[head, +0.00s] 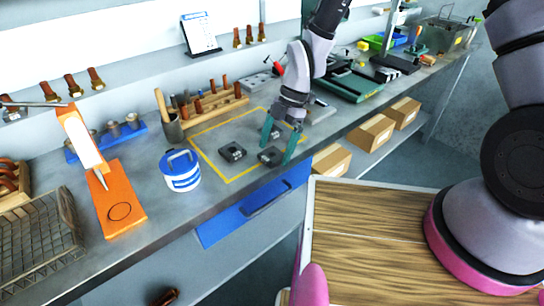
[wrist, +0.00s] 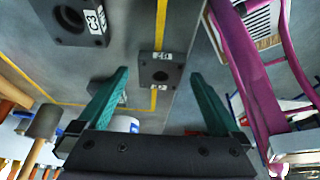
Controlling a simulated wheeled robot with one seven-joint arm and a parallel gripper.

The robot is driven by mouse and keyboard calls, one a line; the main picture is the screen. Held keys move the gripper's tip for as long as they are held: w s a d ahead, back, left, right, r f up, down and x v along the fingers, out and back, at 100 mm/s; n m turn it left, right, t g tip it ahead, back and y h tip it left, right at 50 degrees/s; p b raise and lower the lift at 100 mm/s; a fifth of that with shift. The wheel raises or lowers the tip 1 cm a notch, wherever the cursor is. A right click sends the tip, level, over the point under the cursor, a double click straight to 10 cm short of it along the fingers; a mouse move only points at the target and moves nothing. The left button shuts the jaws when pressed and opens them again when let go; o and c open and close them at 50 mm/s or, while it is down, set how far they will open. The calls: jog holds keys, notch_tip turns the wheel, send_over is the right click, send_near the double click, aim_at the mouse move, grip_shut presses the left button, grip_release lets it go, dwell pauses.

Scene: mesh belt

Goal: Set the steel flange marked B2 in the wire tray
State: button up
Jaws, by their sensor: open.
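Three dark square flanges with round holes lie on the bench in a yellow-outlined area. In the wrist view, the one in the middle (wrist: 160,72) carries white labels that seem to read B2; it appears to be the front flange (head: 270,157) in the head view. My gripper (head: 277,152) is open above the bench, its green fingers (wrist: 158,88) apart with this flange in view beyond them. Nothing is held. The wire tray (head: 72,215) stands at the far left of the bench and looks empty.
A flange marked C3 (wrist: 82,20) lies near, and another flange (head: 232,151) sits left. A wooden rack (head: 215,108) is behind.

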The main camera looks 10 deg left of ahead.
jog(key=shift+s+f, duration=0.1)
jog(key=shift+f, duration=0.1)
grip_shut()
